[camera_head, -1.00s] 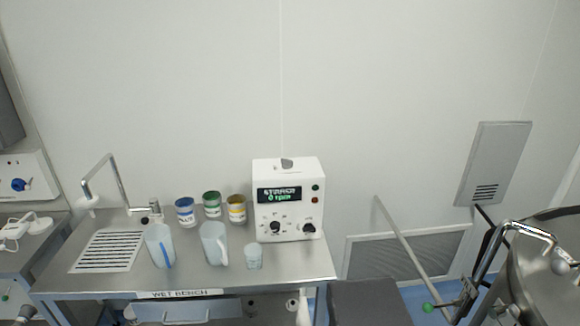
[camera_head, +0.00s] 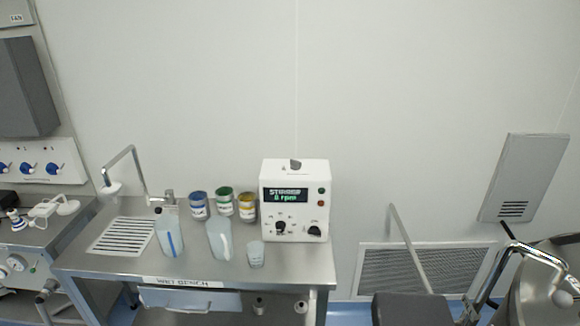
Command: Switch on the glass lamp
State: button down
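I cannot make out a glass lamp in this view. No lamp switch can be identified either. At the right edge is a shiny round steel vessel (camera_head: 535,283), cut off by the frame. A bent chrome pipe (camera_head: 520,250) with a ball end stands in front of it. My gripper is not in view.
The wet bench (camera_head: 185,268) holds a sink tap, jugs, a beaker (camera_head: 256,255), coloured tins and a white stirrer box (camera_head: 295,202) reading 0 rpm. Another bench with blue knobs (camera_head: 27,168) is at left. A dark block (camera_head: 410,309) stands at the bottom.

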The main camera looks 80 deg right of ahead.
aim_at(295, 165)
jog(key=z, duration=0.05)
jog(key=i, duration=0.9)
jog(key=u, duration=0.05)
